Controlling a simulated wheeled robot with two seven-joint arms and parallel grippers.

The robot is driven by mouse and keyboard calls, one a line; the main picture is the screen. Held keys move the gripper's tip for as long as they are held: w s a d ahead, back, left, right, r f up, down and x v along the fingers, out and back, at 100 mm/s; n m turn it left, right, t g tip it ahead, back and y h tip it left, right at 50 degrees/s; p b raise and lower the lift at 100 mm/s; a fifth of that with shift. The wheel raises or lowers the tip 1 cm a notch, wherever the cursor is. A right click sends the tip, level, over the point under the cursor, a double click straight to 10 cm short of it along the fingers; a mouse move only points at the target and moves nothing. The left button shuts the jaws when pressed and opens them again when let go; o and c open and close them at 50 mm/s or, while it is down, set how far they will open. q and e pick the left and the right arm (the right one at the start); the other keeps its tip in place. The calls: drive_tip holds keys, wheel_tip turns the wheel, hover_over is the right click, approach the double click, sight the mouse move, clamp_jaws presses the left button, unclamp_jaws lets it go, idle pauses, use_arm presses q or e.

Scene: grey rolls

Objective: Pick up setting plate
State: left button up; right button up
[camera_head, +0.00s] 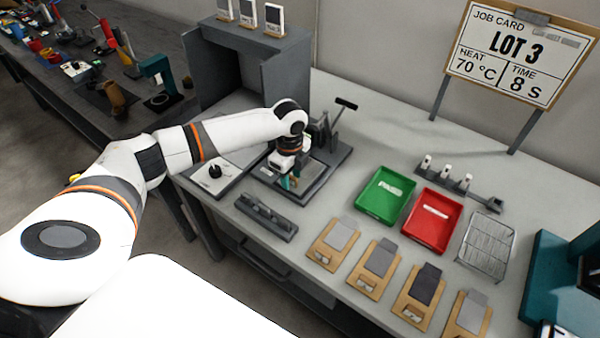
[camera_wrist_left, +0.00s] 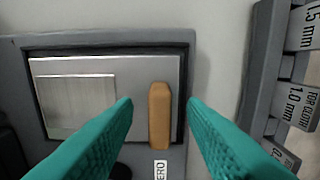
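My left gripper (camera_head: 289,181) is over the dark base of a press-like stand (camera_head: 318,182) at the back middle of the bench. In the left wrist view the left gripper (camera_wrist_left: 160,104) is open, with one teal finger on each side of an upright tan handle (camera_wrist_left: 160,118). Gaps show between handle and fingers. The handle is at the right end of a silver plate (camera_wrist_left: 140,72) in a dark frame; I take this as the setting plate, though no label names it. A label partly reading "ERO" is below. My right gripper is out of view.
A grey rack (camera_head: 266,216) lies in front of the stand; its thickness labels (camera_wrist_left: 303,105) show at the right of the wrist view. Green (camera_head: 385,195) and red (camera_head: 431,220) trays, a wire rack (camera_head: 487,245) and several tan boards (camera_head: 375,268) stand to the right.

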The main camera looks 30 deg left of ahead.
use_arm(q)
drive_tip(key=shift+f, duration=0.35)
clamp_jaws()
drive_tip(key=shift+r, duration=0.1)
